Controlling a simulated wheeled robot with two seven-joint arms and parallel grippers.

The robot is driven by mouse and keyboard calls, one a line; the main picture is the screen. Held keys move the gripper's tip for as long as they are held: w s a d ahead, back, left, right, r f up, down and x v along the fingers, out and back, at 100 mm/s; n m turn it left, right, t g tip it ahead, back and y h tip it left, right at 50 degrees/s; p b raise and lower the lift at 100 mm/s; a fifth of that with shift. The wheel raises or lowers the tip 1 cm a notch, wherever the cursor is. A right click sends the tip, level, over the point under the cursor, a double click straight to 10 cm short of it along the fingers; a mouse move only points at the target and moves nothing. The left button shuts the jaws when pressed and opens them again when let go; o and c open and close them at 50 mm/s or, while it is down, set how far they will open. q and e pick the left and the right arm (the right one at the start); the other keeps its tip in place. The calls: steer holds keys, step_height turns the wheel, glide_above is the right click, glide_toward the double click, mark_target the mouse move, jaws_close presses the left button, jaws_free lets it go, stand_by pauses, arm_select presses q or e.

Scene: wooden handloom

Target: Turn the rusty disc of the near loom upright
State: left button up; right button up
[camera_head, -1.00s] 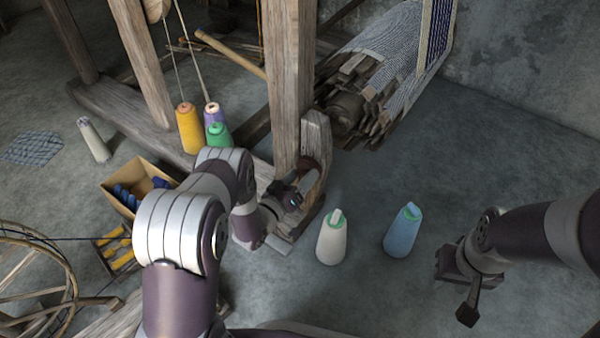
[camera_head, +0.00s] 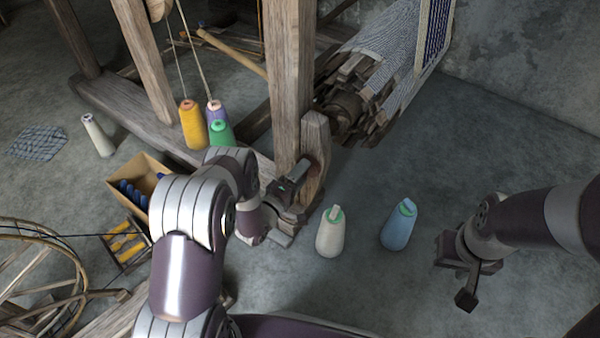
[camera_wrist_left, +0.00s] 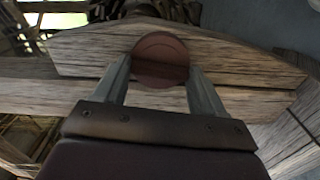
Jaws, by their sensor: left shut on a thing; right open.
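The rusty disc (camera_wrist_left: 160,60) is a reddish-brown round on the wooden post of the near loom. In the left wrist view it sits between the two fingers of my left gripper (camera_wrist_left: 162,82), which is shut on it. In the head view my left gripper (camera_head: 303,180) is at the loom's short post (camera_head: 315,140), and only a small reddish part of the disc (camera_head: 313,171) shows beside it. I cannot tell the disc's turn from these views. My right gripper (camera_head: 468,278) is open and empty above the floor at the right.
A cream cone (camera_head: 330,236) and a blue cone (camera_head: 398,228) stand on the floor between my arms. Yellow (camera_head: 193,128), purple and green cones stand by the loom. A cardboard box (camera_head: 122,184) and a spinning wheel (camera_head: 45,275) are at the left.

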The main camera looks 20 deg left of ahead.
arm_select(q)
steer(key=shift+s+n, duration=0.1)
steer(key=shift+n, duration=0.5)
steer(key=o, duration=1)
steer(key=shift+o, duration=0.2)
steer(key=p+v, duration=0.5)
steer(key=v, duration=0.7)
steer(key=shift+s, duration=0.3)
steer(key=shift+a, duration=0.1)
